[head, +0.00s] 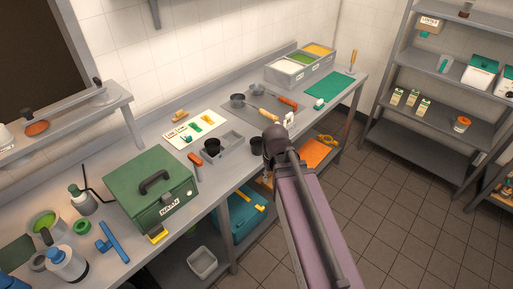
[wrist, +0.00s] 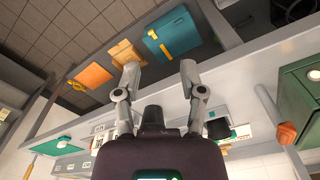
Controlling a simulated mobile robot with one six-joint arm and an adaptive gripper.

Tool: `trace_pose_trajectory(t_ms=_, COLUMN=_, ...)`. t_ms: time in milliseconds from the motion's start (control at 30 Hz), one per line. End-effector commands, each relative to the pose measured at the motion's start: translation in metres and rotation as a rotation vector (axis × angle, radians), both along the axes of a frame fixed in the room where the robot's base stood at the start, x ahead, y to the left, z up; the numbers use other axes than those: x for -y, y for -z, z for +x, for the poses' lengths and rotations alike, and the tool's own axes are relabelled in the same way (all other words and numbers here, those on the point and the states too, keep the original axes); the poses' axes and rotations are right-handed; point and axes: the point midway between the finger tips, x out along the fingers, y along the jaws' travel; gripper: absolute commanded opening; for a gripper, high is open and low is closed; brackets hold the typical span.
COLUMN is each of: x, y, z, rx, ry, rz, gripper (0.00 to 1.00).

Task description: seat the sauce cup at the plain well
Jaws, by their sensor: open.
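A black cup (head: 257,146) stands on the counter near its front edge, right of a grey tray with wells (head: 236,139). A second black cup (head: 212,147) is at the tray's left end. I cannot tell for sure which is the sauce cup or which well is plain. My gripper (head: 288,118) is right of the first cup in the head view, partly hidden by my arm. In the wrist view my gripper (wrist: 160,75) has its fingers wide apart with nothing between the tips. A dark cup (wrist: 153,118) shows beyond the palm, and another dark cup (wrist: 218,128) right of it.
A green box (head: 150,187) and a red-handled tool (head: 195,166) are left of the tray. A green mat (head: 326,90) is at the far right. Bins sit on the shelf below.

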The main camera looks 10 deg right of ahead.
Motion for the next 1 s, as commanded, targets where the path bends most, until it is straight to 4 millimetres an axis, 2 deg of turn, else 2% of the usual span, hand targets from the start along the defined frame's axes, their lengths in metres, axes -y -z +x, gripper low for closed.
trace_pose_trajectory(t_ms=33, x=0.0, y=-0.006, z=0.018, rx=0.007, ry=-0.039, rz=-0.001, gripper=0.52)
trace_pose_trajectory(t_ms=167, x=-0.002, y=-0.016, z=0.058, rx=0.034, ry=-0.189, rz=-0.008, gripper=0.52)
trace_pose_trajectory(t_ms=400, x=-0.01, y=-0.036, z=0.143, rx=0.092, ry=-0.523, rz=-0.035, gripper=0.52)
trace_pose_trajectory(t_ms=533, x=-0.014, y=-0.045, z=0.179, rx=0.117, ry=-0.677, rz=-0.056, gripper=0.52)
trace_pose_trajectory(t_ms=700, x=-0.016, y=-0.05, z=0.206, rx=0.136, ry=-0.803, rz=-0.074, gripper=0.52)
trace_pose_trajectory(t_ms=1000, x=-0.017, y=-0.051, z=0.211, rx=0.142, ry=-0.841, rz=-0.08, gripper=0.52)
